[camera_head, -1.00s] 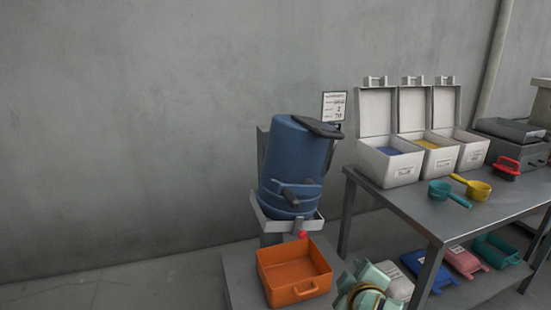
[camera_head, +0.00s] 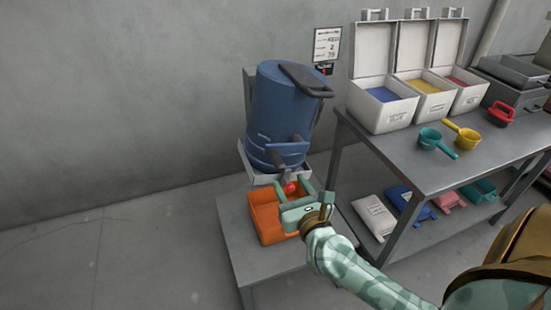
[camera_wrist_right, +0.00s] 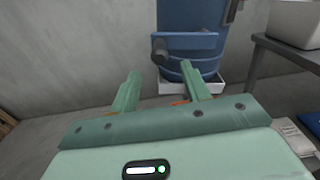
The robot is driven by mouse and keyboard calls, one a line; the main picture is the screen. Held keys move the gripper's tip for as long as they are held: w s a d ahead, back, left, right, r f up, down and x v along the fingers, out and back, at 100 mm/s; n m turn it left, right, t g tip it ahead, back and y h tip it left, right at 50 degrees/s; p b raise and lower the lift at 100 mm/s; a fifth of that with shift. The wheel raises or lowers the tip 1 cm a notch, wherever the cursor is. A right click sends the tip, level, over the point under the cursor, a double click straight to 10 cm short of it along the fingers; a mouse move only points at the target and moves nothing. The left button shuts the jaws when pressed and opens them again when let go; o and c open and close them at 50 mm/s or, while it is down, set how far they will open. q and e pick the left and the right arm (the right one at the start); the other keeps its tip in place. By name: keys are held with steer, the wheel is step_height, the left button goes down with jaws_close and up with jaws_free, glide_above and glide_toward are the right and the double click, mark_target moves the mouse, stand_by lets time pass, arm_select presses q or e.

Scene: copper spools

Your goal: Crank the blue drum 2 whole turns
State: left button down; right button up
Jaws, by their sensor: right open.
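The blue drum (camera_head: 283,105) stands slightly tilted on a white tray-like stand at the back, with a dark handle on its lid. A blue crank arm (camera_head: 286,148) with a dark grip is on its lower front; the crank (camera_wrist_right: 190,42) also shows in the right wrist view. My right gripper (camera_head: 294,184) is open and empty, just below and in front of the drum, over the orange bin. In the right wrist view its two fingers (camera_wrist_right: 159,84) point at the crank, apart from it. My left gripper is not in view.
The orange bin (camera_head: 263,218) sits on a low grey platform (camera_head: 237,235) under the drum. To the right, a metal table (camera_head: 403,144) holds open white boxes (camera_head: 383,112) and scoops (camera_head: 436,139). A sign (camera_head: 326,45) hangs behind the drum.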

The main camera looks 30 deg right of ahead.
mark_target(276, 160)
steer(key=b+x, duration=0.1)
steer(key=x, duration=0.9)
jaws_close()
steer(key=shift+r, duration=0.1)
